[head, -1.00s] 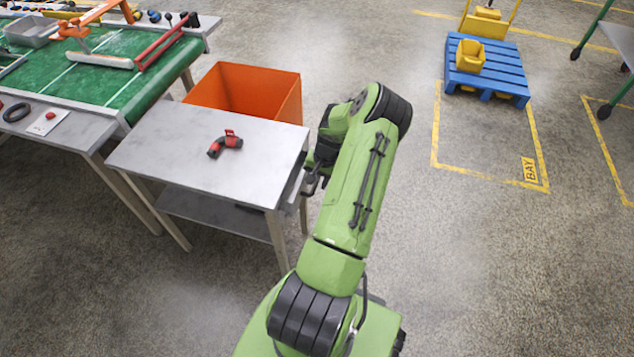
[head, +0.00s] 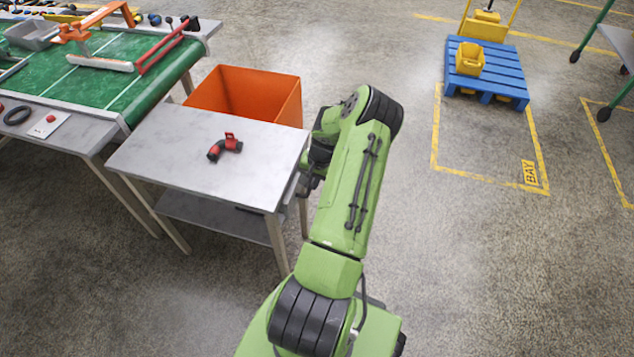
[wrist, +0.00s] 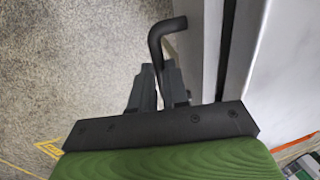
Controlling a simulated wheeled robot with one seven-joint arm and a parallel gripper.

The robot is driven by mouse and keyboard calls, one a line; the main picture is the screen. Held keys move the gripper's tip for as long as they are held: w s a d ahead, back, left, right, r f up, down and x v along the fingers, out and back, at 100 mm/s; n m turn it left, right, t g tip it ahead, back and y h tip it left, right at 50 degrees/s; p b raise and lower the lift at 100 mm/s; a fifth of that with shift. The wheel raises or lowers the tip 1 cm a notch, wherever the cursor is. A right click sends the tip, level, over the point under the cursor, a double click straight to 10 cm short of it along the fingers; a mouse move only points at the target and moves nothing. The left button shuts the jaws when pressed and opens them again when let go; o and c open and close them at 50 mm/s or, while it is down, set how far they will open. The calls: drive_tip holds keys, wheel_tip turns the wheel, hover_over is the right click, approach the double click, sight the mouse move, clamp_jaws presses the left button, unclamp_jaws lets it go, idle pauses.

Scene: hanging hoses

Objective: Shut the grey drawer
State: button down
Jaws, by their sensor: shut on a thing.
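The grey drawer (wrist: 203,50) shows in the wrist view as a grey front beside the pale table (wrist: 275,60), with a narrow dark strip between them. Its black bent handle (wrist: 166,32) stands out from the front. My gripper (wrist: 160,80) is shut on the handle, whose upper bend sticks out beyond the fingers. In the head view my gripper (head: 304,188) is at the table's right side, mostly hidden by my green arm. Only a sliver of the drawer (head: 291,189) shows there, under the tabletop edge.
An orange bin (head: 245,92) stands behind the table, and a green conveyor bench (head: 110,70) is at left. The floor right of my arm is clear up to the blue pallet (head: 490,75).

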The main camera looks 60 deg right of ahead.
drive_tip(key=shift+w+a, duration=0.2)
drive_tip(key=shift+w, duration=1.15)
drive_tip(key=c, duration=1.1)
unclamp_jaws()
drive_tip(key=shift+w, duration=0.1)
drive_tip(key=s+r+p, duration=0.1)
drive_tip(key=r, duration=0.4)
drive_tip(key=s+r+p, duration=0.1)
drive_tip(key=r, duration=0.4)
drive_tip(key=s+r+p, duration=0.1)
drive_tip(key=r+p, duration=0.1)
drive_tip(key=r, duration=0.3)
drive_tip(key=shift+s+d+r, duration=0.1)
drive_tip(key=shift+d+r, duration=0.15)
